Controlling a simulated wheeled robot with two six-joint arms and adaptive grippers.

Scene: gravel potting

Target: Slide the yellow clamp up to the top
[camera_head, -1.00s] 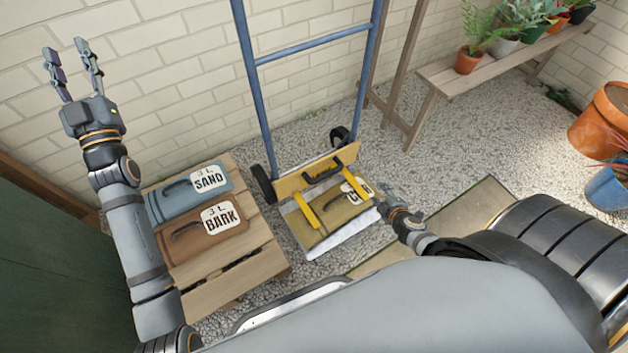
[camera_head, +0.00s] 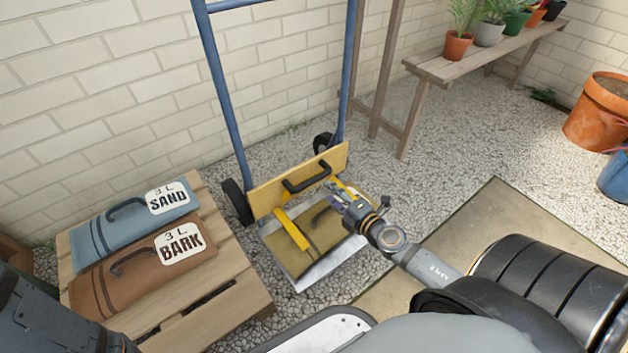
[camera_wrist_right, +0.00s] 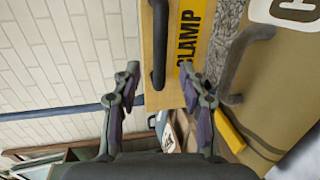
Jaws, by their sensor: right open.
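The clamp is a light wooden board (camera_head: 262,197) with a black handle (camera_head: 306,178) and yellow arms (camera_head: 292,229), low on the blue hand truck (camera_head: 213,70). The arms lie over an olive bag (camera_head: 312,240) on the truck's metal plate. My right gripper (camera_head: 342,196) is by the clamp's right side, partly covering the bag and right yellow arm. In the right wrist view its open, empty fingers (camera_wrist_right: 163,84) point at the board, the black handle (camera_wrist_right: 159,45) and a yellow strip reading CLAMP (camera_wrist_right: 190,40). My left gripper is out of view.
A wooden pallet table (camera_head: 222,278) at left holds the SAND bag (camera_head: 100,227) and BARK bag (camera_head: 120,283). A brick wall stands behind the truck. A bench (camera_head: 470,62) with potted plants is at back right.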

